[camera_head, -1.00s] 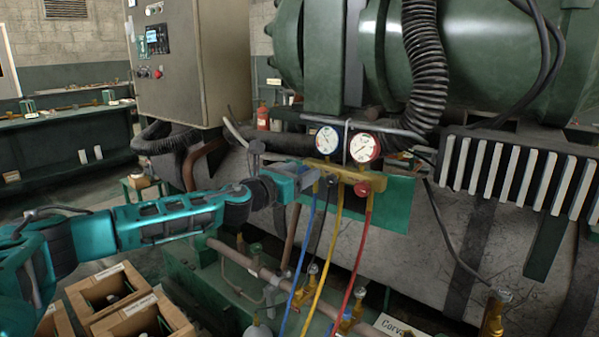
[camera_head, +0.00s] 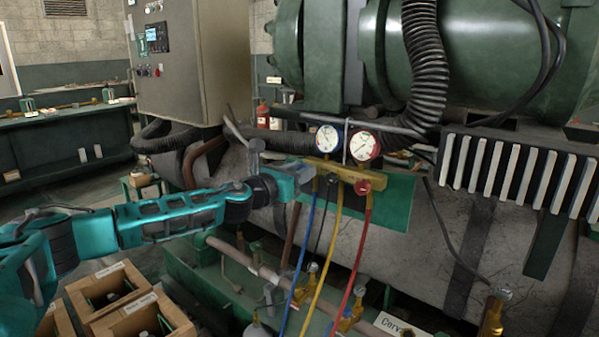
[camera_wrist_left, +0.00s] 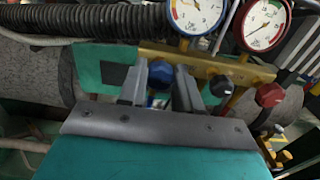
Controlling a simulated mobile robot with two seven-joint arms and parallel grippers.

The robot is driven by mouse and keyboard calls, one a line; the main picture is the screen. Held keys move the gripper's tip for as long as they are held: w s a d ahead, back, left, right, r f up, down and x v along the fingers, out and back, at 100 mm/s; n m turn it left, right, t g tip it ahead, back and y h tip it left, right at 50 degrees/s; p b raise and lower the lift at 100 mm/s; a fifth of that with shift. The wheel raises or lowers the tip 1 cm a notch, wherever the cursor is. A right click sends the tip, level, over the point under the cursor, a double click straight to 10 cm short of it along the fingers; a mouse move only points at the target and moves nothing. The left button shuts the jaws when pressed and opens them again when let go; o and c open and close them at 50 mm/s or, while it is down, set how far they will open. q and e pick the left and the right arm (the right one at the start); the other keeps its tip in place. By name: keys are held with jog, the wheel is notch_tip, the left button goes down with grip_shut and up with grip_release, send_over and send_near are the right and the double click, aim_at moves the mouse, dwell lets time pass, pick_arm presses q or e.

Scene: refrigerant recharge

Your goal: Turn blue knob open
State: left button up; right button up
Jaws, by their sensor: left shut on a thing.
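The brass gauge manifold (camera_head: 350,177) hangs at the centre of the head view, with a blue-rimmed gauge (camera_head: 328,139) and a red-rimmed gauge (camera_head: 365,146) above it. In the left wrist view, the blue knob (camera_wrist_left: 160,75) sits at the left end of the manifold bar. My left gripper (camera_head: 306,173) reaches it from the left. Its two grey fingers (camera_wrist_left: 168,88) are closed around the blue knob, one on each side. In the head view, the gripper hides the knob. A black knob (camera_wrist_left: 217,88) and a red knob (camera_wrist_left: 269,95) are farther right. My right gripper is not in view.
Blue (camera_head: 304,256), yellow (camera_head: 330,256) and red (camera_head: 357,256) hoses hang below the manifold. A green plate (camera_head: 398,203) stands behind it. A grey cabinet (camera_head: 190,75) is at back left, and wooden crates (camera_head: 140,318) stand at lower left.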

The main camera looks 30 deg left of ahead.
pick_arm(q)
jog(key=shift+n, duration=0.4)
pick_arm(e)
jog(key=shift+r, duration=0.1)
pick_arm(q)
jog(key=n+p, duration=0.4)
jog(key=n, duration=0.5)
jog(key=n+p, duration=0.4)
jog(key=n, duration=0.6)
jog(key=shift+a+f, duration=0.1)
jog(key=shift+a, duration=0.1)
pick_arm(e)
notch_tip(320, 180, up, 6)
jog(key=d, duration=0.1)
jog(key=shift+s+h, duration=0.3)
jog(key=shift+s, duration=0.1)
pick_arm(q)
jog(key=shift+n, duration=0.3)
jog(key=o, duration=1)
jog(key=shift+o, duration=0.2)
jog(key=shift+s+f, duration=0.1)
